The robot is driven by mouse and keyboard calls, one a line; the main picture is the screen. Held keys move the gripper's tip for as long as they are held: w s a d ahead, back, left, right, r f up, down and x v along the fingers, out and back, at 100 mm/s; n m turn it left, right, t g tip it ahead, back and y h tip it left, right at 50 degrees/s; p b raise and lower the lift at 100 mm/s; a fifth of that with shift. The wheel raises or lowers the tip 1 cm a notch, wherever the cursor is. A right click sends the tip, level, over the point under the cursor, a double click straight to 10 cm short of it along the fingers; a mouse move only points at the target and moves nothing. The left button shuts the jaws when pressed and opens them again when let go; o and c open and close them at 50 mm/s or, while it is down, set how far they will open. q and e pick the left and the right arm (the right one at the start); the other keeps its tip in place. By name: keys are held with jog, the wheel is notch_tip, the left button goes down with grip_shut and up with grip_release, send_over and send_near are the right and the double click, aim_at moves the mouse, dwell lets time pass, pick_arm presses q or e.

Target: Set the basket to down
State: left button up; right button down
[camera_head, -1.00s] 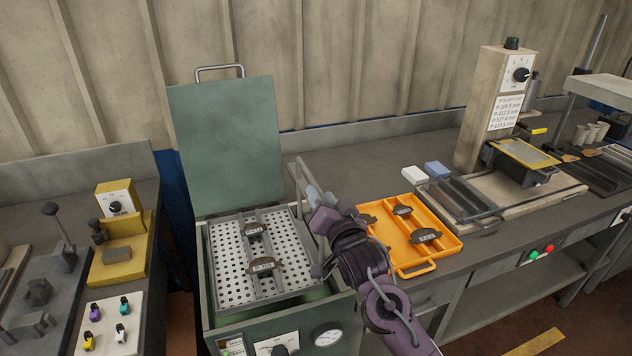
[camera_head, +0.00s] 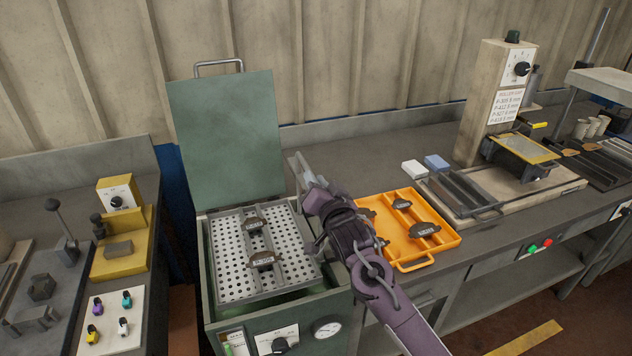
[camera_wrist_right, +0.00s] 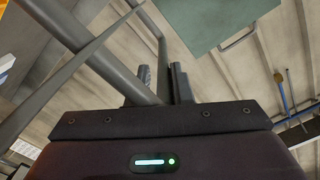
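The basket (camera_head: 233,276) is a perforated light-grey tray with a central rack, level near the top of the green washer tank (camera_head: 212,312). Two dark labelled brake shoes (camera_head: 264,260) sit in its rack. A grey bar lever (camera_head: 297,172) stands up at the tank's right side. My right gripper (camera_head: 312,188) is beside this lever; the arm hides the lever's lower part. In the right wrist view, the gripper's fingers (camera_wrist_right: 163,84) are close together with a grey bar between them. My left gripper is out of view.
The tank's green lid (camera_head: 228,140) stands open behind the basket. An orange tray (camera_head: 447,242) with several brake shoes lies on the bench to the right, close to my right arm. A yellow device (camera_head: 122,263) and a white panel with coloured knobs stand left.

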notch_tip(320, 180, down, 12)
jog(key=b, duration=0.7)
jog(key=shift+a+r, duration=0.1)
jog(key=shift+a, duration=0.05)
jog(key=shift+a+r, duration=0.1)
jog(key=shift+r, duration=0.1)
jog(key=c, duration=1.7)
grip_release()
jog(key=shift+o, duration=1.2)
jog(key=shift+s+a+r, duration=0.1)
jog(key=shift+s+a, duration=0.05)
